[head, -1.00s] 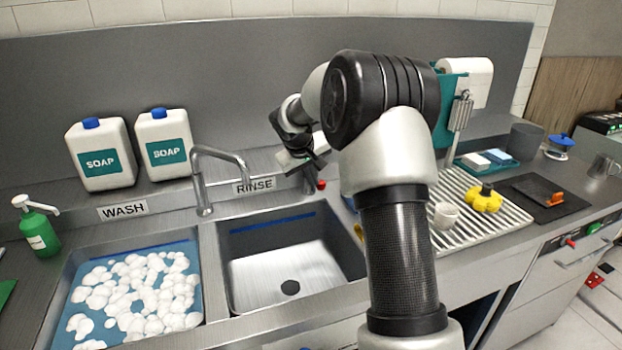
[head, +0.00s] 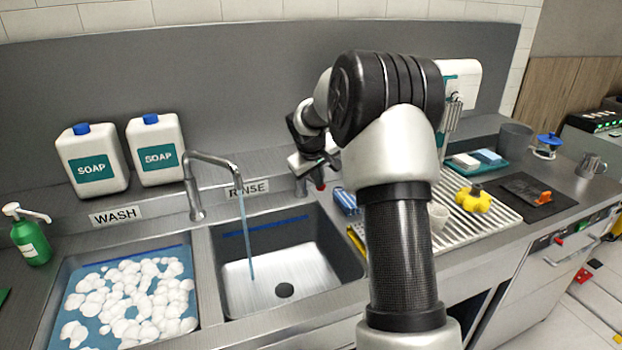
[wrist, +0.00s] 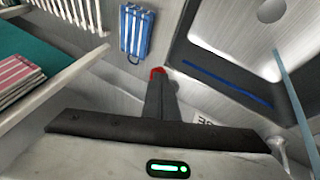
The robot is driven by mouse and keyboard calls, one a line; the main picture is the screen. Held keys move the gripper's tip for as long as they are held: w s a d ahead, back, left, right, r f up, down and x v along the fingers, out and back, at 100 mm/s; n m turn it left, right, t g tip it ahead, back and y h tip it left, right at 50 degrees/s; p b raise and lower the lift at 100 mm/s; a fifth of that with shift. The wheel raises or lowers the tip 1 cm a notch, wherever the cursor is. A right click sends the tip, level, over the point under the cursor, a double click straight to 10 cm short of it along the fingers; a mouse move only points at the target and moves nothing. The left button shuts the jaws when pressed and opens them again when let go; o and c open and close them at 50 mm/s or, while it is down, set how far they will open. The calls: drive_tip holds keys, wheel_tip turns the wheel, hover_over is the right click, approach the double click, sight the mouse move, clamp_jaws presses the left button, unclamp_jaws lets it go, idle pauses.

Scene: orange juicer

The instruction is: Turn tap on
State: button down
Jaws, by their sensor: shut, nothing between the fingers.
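The bent metal tap (head: 193,188) stands between the two basins, its spout over the rinse basin (head: 238,300). A blue stream of water (head: 246,235) falls from the spout into this basin; it also crosses the right of the wrist view (wrist: 293,100). A small red knob (head: 320,185) shows at the back right of the rinse basin. My gripper (head: 318,174) is shut and empty right by this knob. In the wrist view the red knob (wrist: 158,71) appears at the tips of my dark fingers; I cannot tell if they touch. The rest of the handle is mostly hidden.
The wash basin with white foam (head: 130,300) is at left, with two soap jugs (head: 92,160) behind. A blue packet-like item (wrist: 135,32) lies near the fingers. The ribbed drying rack (head: 490,222) is at right. My arm hides part of the counter.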

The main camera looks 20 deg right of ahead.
drive_tip(key=w+d+n+y+p, duration=0.1)
drive_tip(key=w+d+n+p, duration=0.2)
drive_tip(key=d+p, duration=0.3)
drive_tip(key=shift+d+t+y, duration=0.3)
drive_tip(key=shift+d+t, duration=0.1)
drive_tip(key=shift+d, duration=0.3)
drive_tip(key=shift+f, duration=0.1)
drive_tip(key=shift+s, duration=0.1)
